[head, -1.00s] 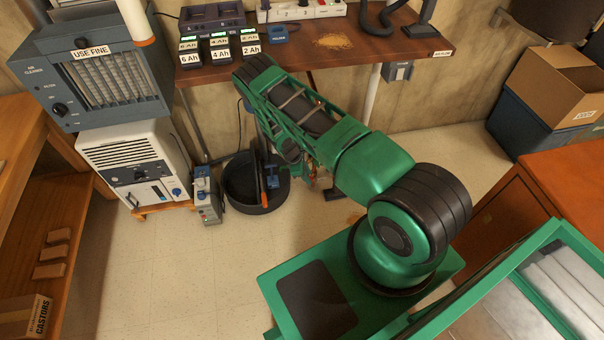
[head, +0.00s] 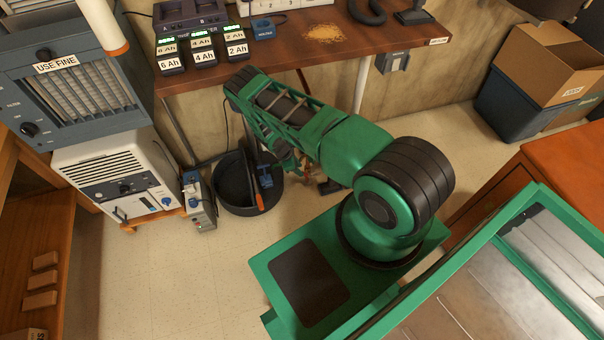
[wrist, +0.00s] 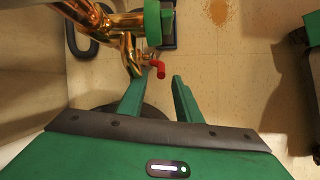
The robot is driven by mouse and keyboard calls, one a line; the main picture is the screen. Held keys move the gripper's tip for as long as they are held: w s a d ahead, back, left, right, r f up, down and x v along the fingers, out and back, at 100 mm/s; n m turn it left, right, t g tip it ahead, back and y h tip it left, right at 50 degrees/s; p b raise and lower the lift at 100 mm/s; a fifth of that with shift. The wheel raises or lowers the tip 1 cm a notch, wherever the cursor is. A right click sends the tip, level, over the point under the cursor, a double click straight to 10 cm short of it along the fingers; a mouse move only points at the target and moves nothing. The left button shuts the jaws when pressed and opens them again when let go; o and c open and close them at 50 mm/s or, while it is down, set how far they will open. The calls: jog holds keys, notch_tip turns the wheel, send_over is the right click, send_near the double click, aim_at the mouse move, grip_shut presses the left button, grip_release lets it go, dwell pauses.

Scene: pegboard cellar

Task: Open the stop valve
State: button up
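The stop valve's red handle (wrist: 156,68) shows in the wrist view on a copper fitting (wrist: 128,50), below a wider copper pipe (wrist: 115,22). My gripper (wrist: 157,80) is open, with two green fingers apart and nothing seen between them. The red handle appears just beyond the fingertips, between them in the picture; I cannot tell whether they touch. In the head view my green arm reaches down below the workbench and hides most of the valve. Only a little copper (head: 304,166) shows beside the arm.
A workbench (head: 290,52) with battery packs (head: 203,52) stands above the arm's far end. A black tub (head: 238,198) is on the floor left of the arm. A white appliance (head: 115,175) and a small grey-blue unit (head: 199,203) stand further left.

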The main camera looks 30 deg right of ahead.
jog(key=shift+x, duration=2.65)
jog(key=shift+c, duration=0.3)
jog(key=shift+a, duration=0.1)
grip_shut()
